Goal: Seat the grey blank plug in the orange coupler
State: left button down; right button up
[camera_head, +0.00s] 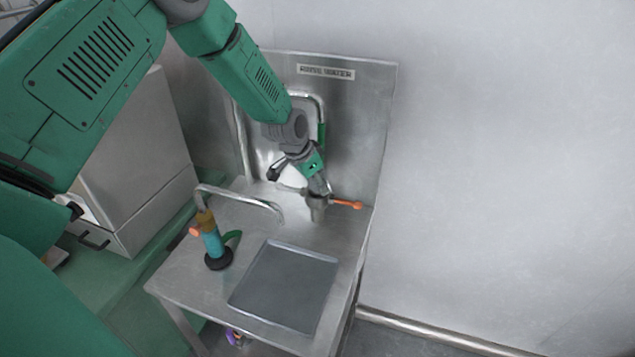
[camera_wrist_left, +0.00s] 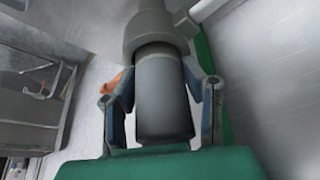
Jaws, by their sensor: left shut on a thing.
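My left gripper (camera_head: 303,180) comes down at the back of the steel stand, and its fingers (camera_wrist_left: 158,100) are shut around a dark grey cylinder, the grey blank plug (camera_wrist_left: 163,98). A wider grey collar (camera_wrist_left: 152,30) sits at the plug's upper end and hides that end; how deep the plug goes in, I cannot tell. In the head view a grey fitting with an orange lever (camera_head: 345,204), seemingly the orange coupler, is beside the fingertips. An orange part (camera_wrist_left: 116,82) also shows behind a finger in the left wrist view. My right gripper is not in view.
A bent steel pipe (camera_head: 240,199) and a teal fitting (camera_head: 212,243) with an orange lever and black base stand at the left of the stand. A flat grey tray (camera_head: 285,285) lies at the front. A steel backsplash (camera_head: 365,130) rises close behind the gripper.

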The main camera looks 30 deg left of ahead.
pick_arm(q)
jog(key=shift+f, duration=0.1)
jog(key=c, duration=0.9)
grip_release()
jog(key=v, duration=1.1)
jog(key=shift+r, duration=0.35)
jog(key=shift+s, duration=0.15)
